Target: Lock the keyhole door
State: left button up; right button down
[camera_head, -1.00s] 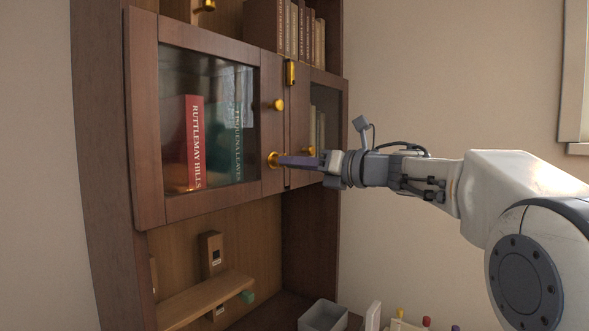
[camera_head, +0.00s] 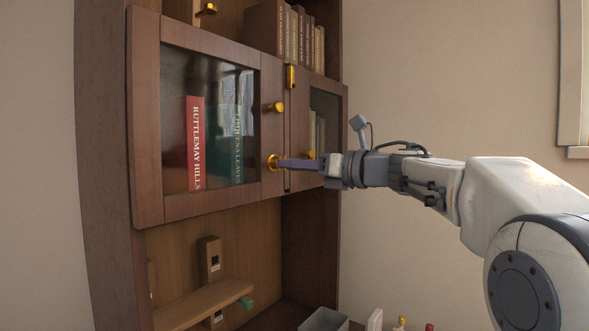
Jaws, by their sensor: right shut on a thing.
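The glass-fronted wooden cabinet door (camera_head: 149,120) looks closed or nearly closed, beside a second glass door (camera_head: 297,128) on its right. A round brass keyhole fitting (camera_head: 272,162) is low on its right stile, below a brass knob (camera_head: 273,107). My right gripper (camera_head: 286,163) reaches in from the right with its fingertips at the fitting. It is shut on what looks like a brass key, mostly hidden by the fingers. I cannot tell how deep the key sits or how it is turned. My left gripper is out of view.
A brass latch (camera_head: 291,77) sits at the top between the doors. A second knob (camera_head: 311,155) is close behind my fingers. Books (camera_head: 195,140) stand behind the glass. Below are a small wooden shelf (camera_head: 205,303) and a grey bin (camera_head: 325,320).

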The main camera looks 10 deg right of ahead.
jog(key=shift+w+d+f+n+b, duration=0.2)
jog(key=shift+f+n+b, duration=0.2)
jog(key=shift+n+b, duration=0.65)
jog(key=c, duration=0.7)
grip_release()
jog(key=shift+w, duration=0.1)
jog(key=shift+c, duration=0.2)
jog(key=shift+a+r, duration=0.1)
jog(key=shift+r, duration=0.1)
jog(key=o, duration=0.4)
jog(key=shift+s+r, duration=0.1)
jog(key=shift+s, duration=0.1)
